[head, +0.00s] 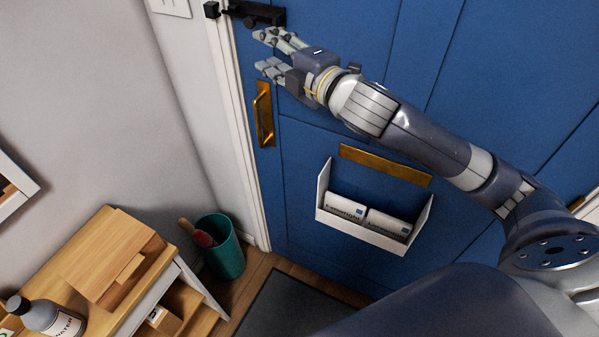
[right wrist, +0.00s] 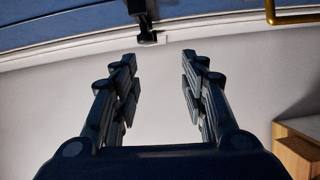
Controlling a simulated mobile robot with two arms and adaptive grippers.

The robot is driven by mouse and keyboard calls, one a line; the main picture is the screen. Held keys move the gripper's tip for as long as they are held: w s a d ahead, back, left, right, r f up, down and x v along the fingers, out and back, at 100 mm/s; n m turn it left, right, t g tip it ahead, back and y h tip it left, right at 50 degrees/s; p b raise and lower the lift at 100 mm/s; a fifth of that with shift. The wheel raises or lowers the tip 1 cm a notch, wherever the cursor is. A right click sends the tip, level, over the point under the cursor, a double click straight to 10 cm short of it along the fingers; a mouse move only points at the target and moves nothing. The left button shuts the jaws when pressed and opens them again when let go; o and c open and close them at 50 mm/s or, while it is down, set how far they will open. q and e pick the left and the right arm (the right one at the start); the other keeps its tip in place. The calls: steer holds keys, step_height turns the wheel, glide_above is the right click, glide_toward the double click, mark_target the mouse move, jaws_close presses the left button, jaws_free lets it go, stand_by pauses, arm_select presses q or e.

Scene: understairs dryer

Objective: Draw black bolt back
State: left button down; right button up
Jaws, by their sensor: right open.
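The black bolt (head: 252,14) is fixed near the top left edge of the blue door (head: 330,60), beside the white frame. Its black keeper (head: 211,10) sits on the frame. A small knob hangs below the bolt's bar. My right gripper (head: 258,53) is open and empty, just below the bolt and above the brass handle, apart from both as far as I can tell. In the right wrist view the open fingers (right wrist: 158,85) point at the pale wall and frame, with the black bolt (right wrist: 143,15) beyond them at the top. My left gripper is not in view.
A brass pull handle (head: 264,114) is on the door below my gripper. A white letter holder (head: 370,236) sticks out under a brass slot plate (head: 385,164). A teal bin (head: 222,252) and a wooden-topped cabinet (head: 75,322) stand at the lower left.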

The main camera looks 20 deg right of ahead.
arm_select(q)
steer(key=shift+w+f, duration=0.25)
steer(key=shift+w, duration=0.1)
arm_select(e)
steer(key=s+f+m+g+h, duration=0.1)
steer(key=s+f+m+g, duration=0.1)
steer(key=f, duration=0.6)
steer(key=s+f+m+g+h, duration=0.1)
steer(key=f+m, duration=0.3)
steer(key=f, duration=0.5)
steer(key=s+f+m+g+h, duration=0.1)
steer(key=s+f+m+g, duration=0.1)
steer(key=f, duration=0.6)
steer(key=shift+s+d+f+m+g, duration=0.2)
steer(key=shift+s+f+m+g, duration=0.1)
steer(key=shift+s+m, duration=0.6)
steer(key=shift+w, duration=0.15)
